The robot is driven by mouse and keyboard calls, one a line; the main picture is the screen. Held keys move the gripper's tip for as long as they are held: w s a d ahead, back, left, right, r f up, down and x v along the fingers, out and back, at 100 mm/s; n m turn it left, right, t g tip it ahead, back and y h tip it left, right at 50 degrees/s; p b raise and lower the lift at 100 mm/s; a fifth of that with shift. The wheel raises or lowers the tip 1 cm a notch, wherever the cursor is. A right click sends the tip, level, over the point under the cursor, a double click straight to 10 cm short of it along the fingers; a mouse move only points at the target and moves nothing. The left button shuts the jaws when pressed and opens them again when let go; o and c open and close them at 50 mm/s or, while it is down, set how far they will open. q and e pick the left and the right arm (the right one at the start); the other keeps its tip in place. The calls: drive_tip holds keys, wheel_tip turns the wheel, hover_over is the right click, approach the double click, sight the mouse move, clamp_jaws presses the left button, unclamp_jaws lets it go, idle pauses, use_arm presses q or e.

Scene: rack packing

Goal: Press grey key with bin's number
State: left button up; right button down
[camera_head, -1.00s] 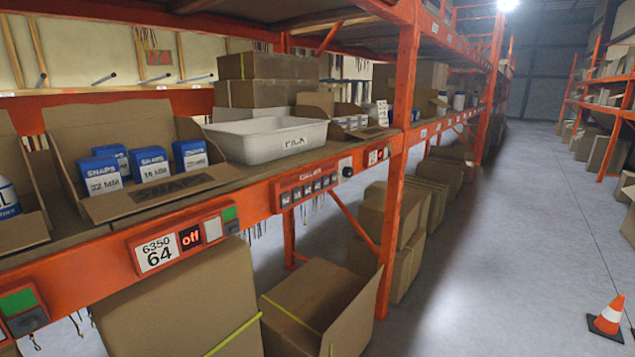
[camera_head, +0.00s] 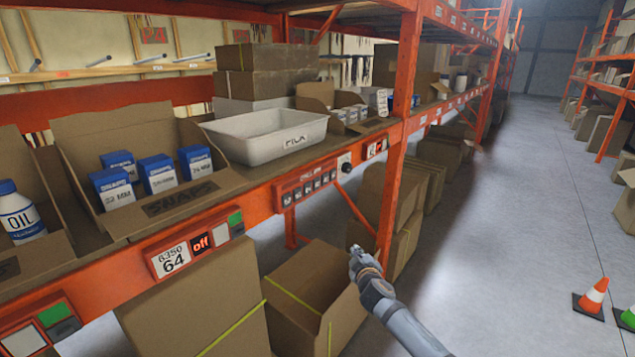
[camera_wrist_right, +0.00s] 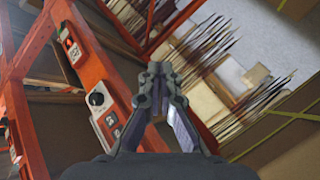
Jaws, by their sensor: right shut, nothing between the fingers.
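A key panel (camera_head: 306,189) with a row of small dark grey keys is on the front of the orange shelf beam. Its key numbers are too small to read. A round black knob (camera_head: 346,168) is at its right end and also shows in the right wrist view (camera_wrist_right: 97,99). A bin label (camera_head: 172,260) reading "6350 64" sits lower left, beside a red "off" display (camera_head: 200,242), a pale key and a green key. My right gripper (camera_head: 356,256) is shut and empty, below and right of the panel, apart from it. It also shows in the wrist view (camera_wrist_right: 160,72). My left gripper is out of view.
The shelf holds an open carton (camera_head: 182,205) of SNAPS boxes, an oil bottle (camera_head: 20,215) and a white FILA tub (camera_head: 265,150). Cardboard boxes (camera_head: 300,290) stand under the beam. An orange upright (camera_head: 398,150) rises right of the panel. The aisle floor is open, with cones (camera_head: 592,298) at right.

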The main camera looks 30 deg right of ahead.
sight(317, 184)
wheel_tip(317, 184, up, 19)
drive_tip(key=a+t+p, duration=0.1)
drive_tip(key=a+t, duration=0.1)
drive_tip(key=t, duration=0.1)
drive_tip(key=shift+w+a+r+n+h+p, duration=0.15)
drive_tip(key=shift+w+a+n+h+p, duration=0.05)
drive_tip(key=shift+w+n+h+p, duration=0.2)
drive_tip(key=shift+w+a, duration=0.55)
drive_tip(key=shift+w, duration=0.8)
drive_tip(key=shift+w+a, duration=0.6)
drive_tip(key=shift+w, duration=0.8)
drive_tip(key=shift+w+a, duration=0.55)
drive_tip(key=shift+w, duration=0.8)
drive_tip(key=shift+w+b, duration=0.1)
drive_tip(key=shift+b, duration=0.2)
drive_tip(key=shift+w+a, duration=0.15)
drive_tip(key=shift+w, duration=0.15)
